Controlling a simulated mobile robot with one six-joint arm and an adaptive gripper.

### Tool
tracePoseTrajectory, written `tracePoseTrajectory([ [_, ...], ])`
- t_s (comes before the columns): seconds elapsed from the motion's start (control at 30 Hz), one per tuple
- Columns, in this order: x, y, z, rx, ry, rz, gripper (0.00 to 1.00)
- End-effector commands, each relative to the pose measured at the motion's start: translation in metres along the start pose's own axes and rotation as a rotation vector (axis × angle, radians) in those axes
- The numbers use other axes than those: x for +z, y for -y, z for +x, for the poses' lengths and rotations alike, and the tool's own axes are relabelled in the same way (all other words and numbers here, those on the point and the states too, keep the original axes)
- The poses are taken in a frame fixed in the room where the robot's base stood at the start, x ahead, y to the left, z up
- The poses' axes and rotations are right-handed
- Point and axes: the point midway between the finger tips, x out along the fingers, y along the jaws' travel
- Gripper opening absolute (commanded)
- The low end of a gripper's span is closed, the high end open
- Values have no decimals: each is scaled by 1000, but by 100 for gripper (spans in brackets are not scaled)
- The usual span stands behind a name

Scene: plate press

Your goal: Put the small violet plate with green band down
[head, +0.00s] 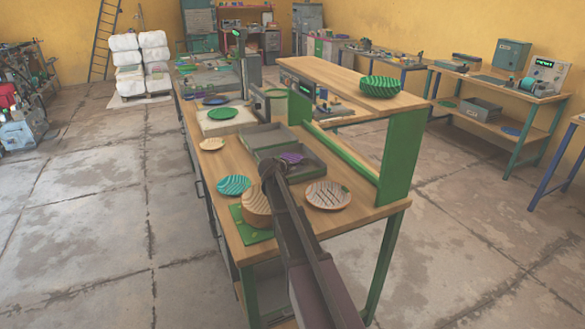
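A small violet plate (293,158) shows just beyond the end of my arm, at or over the grey two-part tray (265,137) on the workbench. Its green band cannot be made out at this size. My gripper (274,168) is seen from behind, right beside the violet plate in the picture. Its fingers are hidden by the wrist, so I cannot tell whether they are shut on the plate or apart from it. I also cannot tell whether the plate rests in the tray's nearer compartment or hangs above it.
A teal plate (233,185), a tan wooden bowl or stack (256,206) and a brown striped plate (328,194) surround my arm's end. A green plate (222,113) lies farther back. A raised shelf (350,84) with a green bowl (380,86) stands along the bench's right side.

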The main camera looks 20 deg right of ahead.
Motion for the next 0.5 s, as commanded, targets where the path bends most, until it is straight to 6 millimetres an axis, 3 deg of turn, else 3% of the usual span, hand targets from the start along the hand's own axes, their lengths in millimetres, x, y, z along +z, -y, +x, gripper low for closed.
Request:
tracePoseTrajectory([
  [0.07,0,0,0,0,0,0,0],
  [0.1,0,0,0,0,0,0,6],
  [0.23,0,0,0,0,0,0,43],
  [0.5,0,0,0,0,0,0,43],
])
